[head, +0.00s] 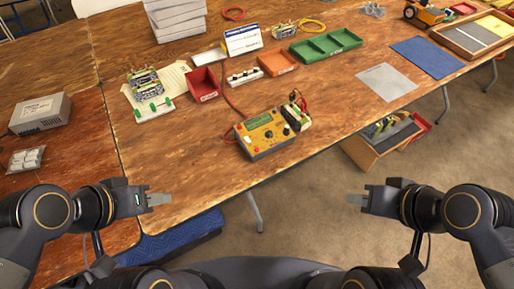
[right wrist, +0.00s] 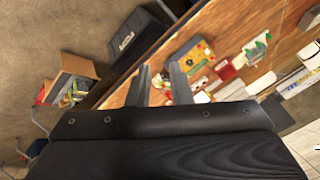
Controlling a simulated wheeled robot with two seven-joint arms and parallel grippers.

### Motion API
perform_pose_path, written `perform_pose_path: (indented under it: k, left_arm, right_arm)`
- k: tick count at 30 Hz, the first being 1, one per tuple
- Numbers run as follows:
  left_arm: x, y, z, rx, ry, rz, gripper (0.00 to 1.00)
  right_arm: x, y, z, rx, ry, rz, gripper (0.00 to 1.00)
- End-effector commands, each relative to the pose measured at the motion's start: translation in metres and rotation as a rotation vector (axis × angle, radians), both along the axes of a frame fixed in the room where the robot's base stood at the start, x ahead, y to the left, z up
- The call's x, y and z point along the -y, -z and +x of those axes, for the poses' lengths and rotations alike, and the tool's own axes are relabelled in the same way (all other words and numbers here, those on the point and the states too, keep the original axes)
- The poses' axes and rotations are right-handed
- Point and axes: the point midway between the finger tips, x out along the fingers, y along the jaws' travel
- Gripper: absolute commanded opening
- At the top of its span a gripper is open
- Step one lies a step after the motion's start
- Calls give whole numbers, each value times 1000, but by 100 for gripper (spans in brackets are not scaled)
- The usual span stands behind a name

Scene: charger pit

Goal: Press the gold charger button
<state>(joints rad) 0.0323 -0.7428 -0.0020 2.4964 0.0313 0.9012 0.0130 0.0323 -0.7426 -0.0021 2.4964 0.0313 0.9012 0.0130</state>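The gold charger (head: 262,136) sits near the front edge of the wooden table, with a green display, a dark knob and small coloured buttons on its top. Which of these is the button to press is too small to tell. The charger also shows in the right wrist view (right wrist: 190,56), beyond the fingers. My right gripper (head: 355,200) is over the floor, right of the charger. Its two fingers (right wrist: 160,84) stand apart with nothing between them.
A battery pack with wires (head: 297,113) stands against the charger's right side. Behind are a red bin (head: 203,84), an orange bin (head: 278,64) and a green tray (head: 327,47). An open box (head: 378,146) stands below the table. Bare wood lies left of the charger.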

Motion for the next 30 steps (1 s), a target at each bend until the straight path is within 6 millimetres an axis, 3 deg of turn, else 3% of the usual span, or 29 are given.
perform_pose_path:
  k: [4, 30]
  left_arm:
    - [0, 0, 0, 0, 0, 0, 36]
    - [0, 0, 0, 0, 0, 0, 36]
  right_arm:
    - [0, 0, 0, 0, 0, 0, 0]
    - [0, 0, 0, 0, 0, 0, 0]
